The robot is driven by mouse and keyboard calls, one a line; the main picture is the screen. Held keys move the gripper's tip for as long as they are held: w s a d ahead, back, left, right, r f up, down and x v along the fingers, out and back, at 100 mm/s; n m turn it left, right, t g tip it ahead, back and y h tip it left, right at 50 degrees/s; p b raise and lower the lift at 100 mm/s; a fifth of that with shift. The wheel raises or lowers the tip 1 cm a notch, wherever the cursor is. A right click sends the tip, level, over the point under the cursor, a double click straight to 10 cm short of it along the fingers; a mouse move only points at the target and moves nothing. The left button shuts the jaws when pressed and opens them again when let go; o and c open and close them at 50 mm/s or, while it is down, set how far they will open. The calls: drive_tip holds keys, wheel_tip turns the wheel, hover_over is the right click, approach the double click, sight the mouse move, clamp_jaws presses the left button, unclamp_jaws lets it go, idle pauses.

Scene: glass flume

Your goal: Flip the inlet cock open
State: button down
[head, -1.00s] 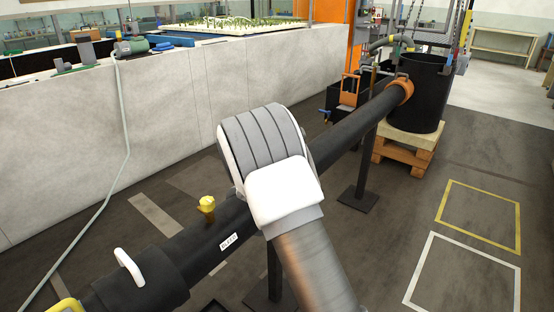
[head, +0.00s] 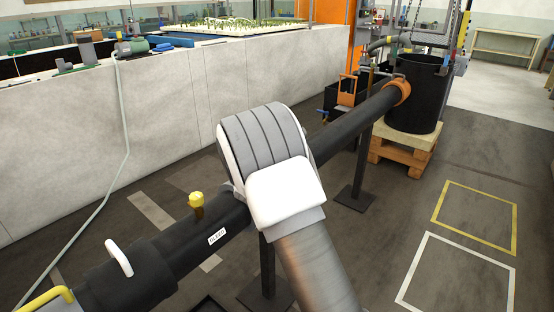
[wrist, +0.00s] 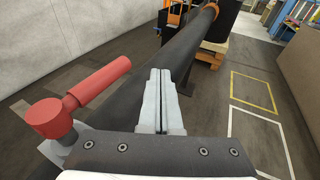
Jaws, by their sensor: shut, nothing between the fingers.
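A red lever handle (wrist: 98,86) on a thick red hub (wrist: 50,118) shows at the left of the wrist view. It looks like the inlet cock, though no label confirms it. The lever slants up and right from the hub, which sits on a pale grey fitting. My gripper (wrist: 160,74) is shut and empty, pointing along the black pipe, to the right of the lever and apart from it in the picture. In the head view my arm hides the fingers, and the red lever does not show.
The black pipe (head: 350,135) runs to a black barrel (head: 416,92) on a wooden pallet (head: 405,146). Along it are a yellow knob (head: 196,200), a white handle (head: 119,257) and a yellow handle (head: 45,298). A pale wall (head: 110,130) stands behind. Floor at right is clear.

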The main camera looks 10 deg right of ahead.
drive_tip(key=s+d+r, duration=0.2)
drive_tip(key=s+d, duration=0.4)
drive_tip(key=s, duration=0.1)
drive_tip(key=shift+p, duration=0.35)
drive_tip(key=shift+s, duration=0.15)
drive_tip(key=s+d+r+m+g+h, duration=0.5)
drive_tip(key=s+d+r+m, duration=0.45)
drive_tip(key=s+m, duration=0.35)
drive_tip(key=s+d+m+g+y, duration=0.15)
drive_tip(key=s+m+g, duration=0.25)
drive_tip(key=s+m, duration=0.6)
drive_tip(key=s+a+m+y, duration=0.8)
drive_tip(key=s+a+y, duration=0.2)
drive_tip(key=s+a, duration=0.6)
wheel_tip(320, 180, up, 18)
drive_tip(key=p, duration=1.7)
drive_tip(key=shift+s+d, duration=0.25)
